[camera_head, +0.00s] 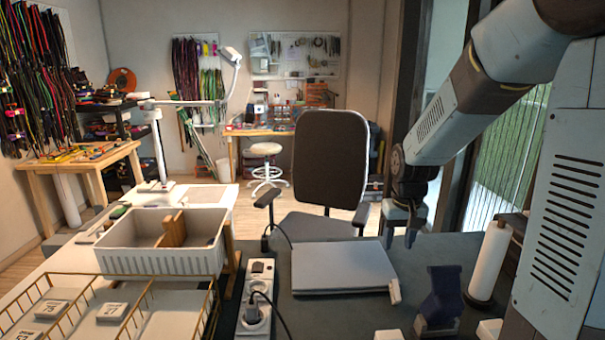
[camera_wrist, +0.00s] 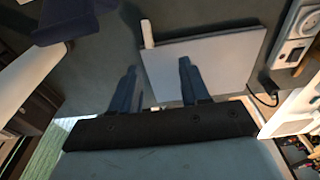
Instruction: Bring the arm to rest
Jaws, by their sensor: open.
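My gripper (camera_head: 400,239) hangs from my arm at the right of the head view, fingers pointing down, above the right end of the dark desk near the closed grey laptop (camera_head: 343,267). In the wrist view my gripper (camera_wrist: 158,64) has its two blue fingers spread apart with nothing between them. The laptop (camera_wrist: 215,62) lies beyond the right finger there. My arm is bent and raised, coming down from the upper right. How far the fingertips are above the desk is hard to tell.
A dark blue stand (camera_head: 440,298) and a white paper roll (camera_head: 490,260) stand right of the laptop. A power strip (camera_head: 257,300) with a plugged cable lies left of it. A white basket (camera_head: 160,262) and wire trays (camera_head: 65,308) fill the left. An office chair (camera_head: 330,160) stands behind.

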